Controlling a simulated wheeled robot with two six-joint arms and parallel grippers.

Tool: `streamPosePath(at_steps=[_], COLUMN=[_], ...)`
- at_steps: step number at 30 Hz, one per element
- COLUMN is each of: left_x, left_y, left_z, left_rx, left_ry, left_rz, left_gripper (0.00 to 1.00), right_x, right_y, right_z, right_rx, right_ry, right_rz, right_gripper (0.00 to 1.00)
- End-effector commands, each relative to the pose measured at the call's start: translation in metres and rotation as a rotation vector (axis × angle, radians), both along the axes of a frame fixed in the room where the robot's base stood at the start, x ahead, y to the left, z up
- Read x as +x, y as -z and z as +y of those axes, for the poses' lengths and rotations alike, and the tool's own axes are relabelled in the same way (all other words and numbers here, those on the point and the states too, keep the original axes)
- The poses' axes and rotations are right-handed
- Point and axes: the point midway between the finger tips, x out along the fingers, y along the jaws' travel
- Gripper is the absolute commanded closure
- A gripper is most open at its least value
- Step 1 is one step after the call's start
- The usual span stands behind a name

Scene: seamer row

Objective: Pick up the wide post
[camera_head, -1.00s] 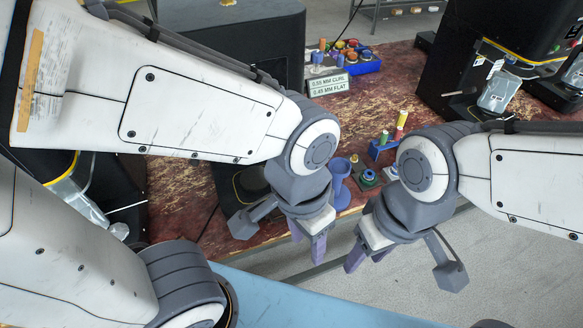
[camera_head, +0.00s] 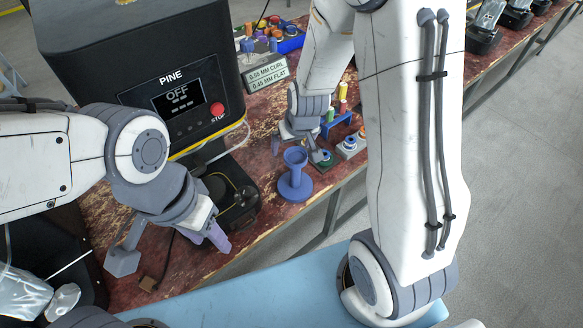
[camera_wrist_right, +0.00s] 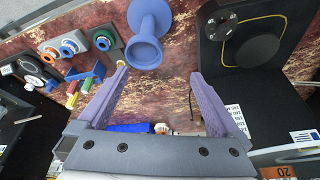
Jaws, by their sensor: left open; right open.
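A blue-violet post (camera_head: 295,180) with a round flared cup top and a wide round foot stands upright near the bench's front edge; I take it as the wide post. It also shows at the top of the right wrist view (camera_wrist_right: 145,40). My right gripper (camera_wrist_right: 158,77) is open and empty, with the post ahead of its fingertips, apart from them. In the head view the right gripper is behind the post and partly hidden by its own arm. My left gripper (camera_head: 212,238) is open and empty, left of the post near the bench edge.
A black seamer (camera_head: 165,70) with an OFF screen stands left, its round plate (camera_head: 232,195) beside the post. A blue rack (camera_head: 335,122) with coloured cylinders and several ringed pieces (camera_head: 348,145) stand right.

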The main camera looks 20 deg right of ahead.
Motion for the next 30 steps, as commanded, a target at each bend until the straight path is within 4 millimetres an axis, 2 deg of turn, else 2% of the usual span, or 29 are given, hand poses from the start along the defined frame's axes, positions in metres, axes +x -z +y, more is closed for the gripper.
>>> streamPosePath(at_steps=[1, 3, 6, 9, 17, 20, 30], left_x=[0.0, 0.0, 0.0, 0.0, 0.0, 0.0, 0.0], left_y=[0.001, 0.002, 0.007, 0.013, 0.008, 0.004, -0.008], left_z=[0.0, 0.0, 0.0, 0.0, 0.0, 0.0, 0.0], left_rx=[0.0, 0.0, 0.0, 0.0, 0.0, 0.0, 0.0], left_ry=[0.0, 0.0, 0.0, 0.0, 0.0, 0.0, -0.001], left_rz=[0.0, 0.0, 0.0, 0.0, 0.0, 0.0, 0.0], left_gripper=[0.5, 0.5, 0.5, 0.5, 0.5, 0.5, 0.5], right_x=[0.006, 0.011, 0.018, 0.024, 0.033, 0.036, 0.05], right_y=[0.01, 0.018, 0.033, 0.049, 0.066, 0.071, 0.109], right_z=[-0.015, -0.026, -0.032, -0.031, -0.031, -0.03, -0.029], right_rx=[-0.007, -0.016, -0.02, -0.019, -0.018, -0.018, -0.018], right_ry=[0.034, 0.059, 0.071, 0.068, 0.068, 0.067, 0.067], right_rz=[-0.009, -0.023, -0.031, -0.031, -0.032, -0.032, -0.03], right_gripper=[0.0, 0.0, 0.0, 0.0, 0.0, 0.0, 0.0])
